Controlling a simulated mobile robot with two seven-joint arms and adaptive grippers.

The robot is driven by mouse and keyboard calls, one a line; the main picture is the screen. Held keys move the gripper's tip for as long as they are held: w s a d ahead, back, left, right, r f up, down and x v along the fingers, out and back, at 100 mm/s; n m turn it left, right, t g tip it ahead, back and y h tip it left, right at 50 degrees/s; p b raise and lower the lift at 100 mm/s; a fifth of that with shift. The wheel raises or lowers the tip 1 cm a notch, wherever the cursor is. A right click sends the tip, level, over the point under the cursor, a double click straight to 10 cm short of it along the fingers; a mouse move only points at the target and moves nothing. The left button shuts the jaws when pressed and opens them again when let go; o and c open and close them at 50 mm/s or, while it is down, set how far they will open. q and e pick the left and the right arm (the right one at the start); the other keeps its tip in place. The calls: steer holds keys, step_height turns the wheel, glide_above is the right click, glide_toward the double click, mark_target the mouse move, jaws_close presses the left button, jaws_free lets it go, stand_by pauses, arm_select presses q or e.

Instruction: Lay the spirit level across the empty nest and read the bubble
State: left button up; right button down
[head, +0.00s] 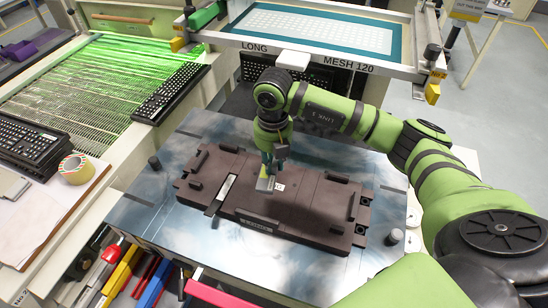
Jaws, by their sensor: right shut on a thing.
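The empty nest (315,205) is a dark brown, block-like fixture lying flat on a steel plate, with raised blocks along its edges and no keyboard in it. My right gripper (268,172) points down over the middle of the nest. It is shut on a small pale grey and yellowish piece (264,184), which I take to be the spirit level. This piece is at or just above the nest's surface; I cannot tell whether it touches. No bubble can be made out at this size. My left gripper is out of view.
A metal strip (225,187) lies on the nest's left part. The steel plate (150,212) around the nest is mostly bare, with dark posts at its sides. A printing screen (320,33) stands behind. Black keyboards (170,92) and a tape roll (77,168) are at left.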

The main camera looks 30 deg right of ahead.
steer(key=shift+w+d+f+m, duration=0.1)
steer(key=shift+d+f+m, duration=0.05)
steer(key=shift+m, duration=0.65)
steer(key=shift+f, duration=0.1)
steer(key=shift+f+b, duration=2.65)
steer(key=shift+f, duration=0.85)
steer(key=shift+f+b, duration=0.35)
steer(key=shift+f, duration=0.05)
steer(key=c, duration=1)
jaws_free()
steer(key=shift+r+p, duration=2.55)
steer(key=shift+r, duration=1.05)
